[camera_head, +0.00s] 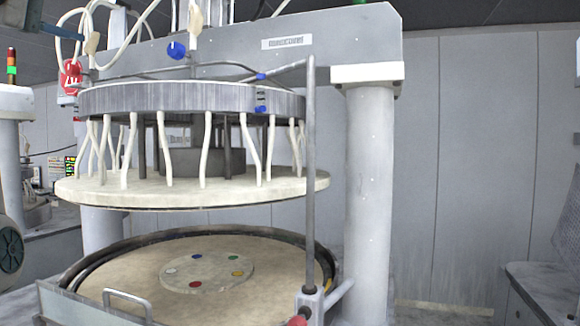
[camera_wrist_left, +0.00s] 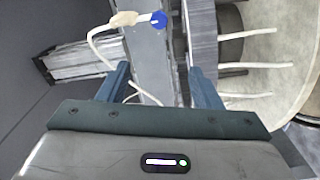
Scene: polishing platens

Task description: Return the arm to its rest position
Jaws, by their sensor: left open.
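My left gripper (camera_wrist_left: 158,70) shows in the left wrist view with its two blue-grey fingers apart. Nothing is gripped between them. Behind the fingers are a grey metal beam, a white hose with a blue fitting (camera_wrist_left: 159,19), and part of a round pale plate (camera_wrist_left: 296,50) with white tubes. I cannot tell how far these are from the fingers.
The polishing machine fills the head view's left and middle. Its upper platen (camera_head: 240,192) hangs above the lower platen (camera_head: 120,288), which carries a disc with coloured dots (camera_head: 207,271). A vertical rod (camera_head: 310,180) stands in front. A thick white column (camera_head: 368,200) stands right, before grey wall panels (camera_head: 480,170).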

